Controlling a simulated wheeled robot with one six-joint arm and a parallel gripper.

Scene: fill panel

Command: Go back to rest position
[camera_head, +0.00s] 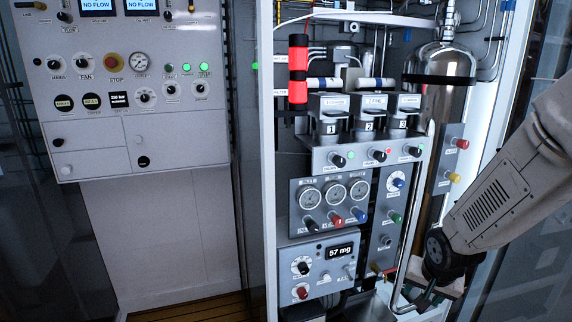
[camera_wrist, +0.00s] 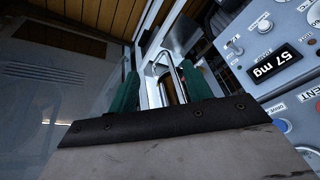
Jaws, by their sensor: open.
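My gripper (camera_head: 428,296) is at the lower right of the head view, low in front of the cabinet's right side. In the wrist view my gripper (camera_wrist: 160,88) is open, with its two green fingers apart. A bent metal tube or handle (camera_wrist: 168,68) shows between the fingers; I cannot tell whether it touches them. The bent metal tube (camera_head: 398,296) also shows in the head view, just left of the gripper. Nothing is clearly held. The gripper's tips are partly hidden in the head view.
The fill panel (camera_head: 320,222) with gauges and knobs stands left of my gripper. Its display (camera_head: 338,251) reads 57 mg. A tall metal cylinder (camera_head: 440,65) stands behind my arm. A control board (camera_head: 130,110) hangs at left. Wooden floor (camera_wrist: 95,12) shows in the wrist view.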

